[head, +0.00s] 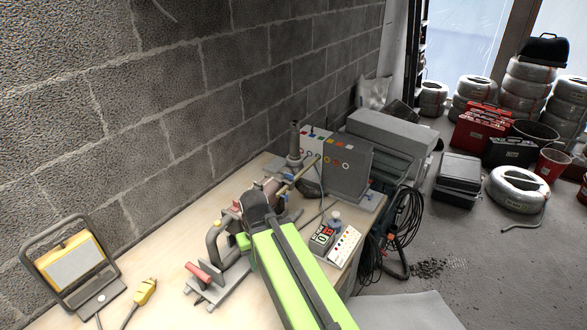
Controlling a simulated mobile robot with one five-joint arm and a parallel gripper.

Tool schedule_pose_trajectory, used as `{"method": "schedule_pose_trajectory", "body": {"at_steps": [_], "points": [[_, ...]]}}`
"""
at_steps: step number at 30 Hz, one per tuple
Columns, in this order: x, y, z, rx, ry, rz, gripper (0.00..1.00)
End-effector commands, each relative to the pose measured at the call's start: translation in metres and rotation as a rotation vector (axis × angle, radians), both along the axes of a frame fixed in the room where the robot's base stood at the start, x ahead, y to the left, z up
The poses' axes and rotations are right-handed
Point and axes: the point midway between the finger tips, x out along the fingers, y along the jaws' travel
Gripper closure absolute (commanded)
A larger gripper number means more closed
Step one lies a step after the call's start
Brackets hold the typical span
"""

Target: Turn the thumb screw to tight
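My green arm reaches over the workbench (165,240) from the bottom of the head view. Its dark end part covers the spot where my gripper works, and I cannot make out the fingertips. A grey clamp-like fixture with a red handle (205,273) stands on the bench just left of my arm. A brass-coloured rod (303,172) slants up behind the arm's end. I cannot pick out the thumb screw for certain; it is too small or hidden by my arm. Whether anything touches my gripper does not show.
A grey panel box with coloured dots (347,167) stands at the bench's far end. A small meter (322,237) and a white button box (345,245) lie right of my arm. A yellow work lamp (72,265) and yellow plug (146,291) are at left. A block wall backs the bench.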

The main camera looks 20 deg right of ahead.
Motion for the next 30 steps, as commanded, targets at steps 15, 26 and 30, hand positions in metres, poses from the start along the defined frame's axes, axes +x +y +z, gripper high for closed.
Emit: {"method": "schedule_pose_trajectory", "body": {"at_steps": [15, 26, 30], "points": [[0.065, -0.091, 0.184, 0.113, -0.143, 0.256, 0.71], [0.112, -0.192, 0.327, 0.121, -0.352, 0.526, 0.71], [0.116, -0.205, 0.338, 0.114, -0.380, 0.562, 0.71]]}}
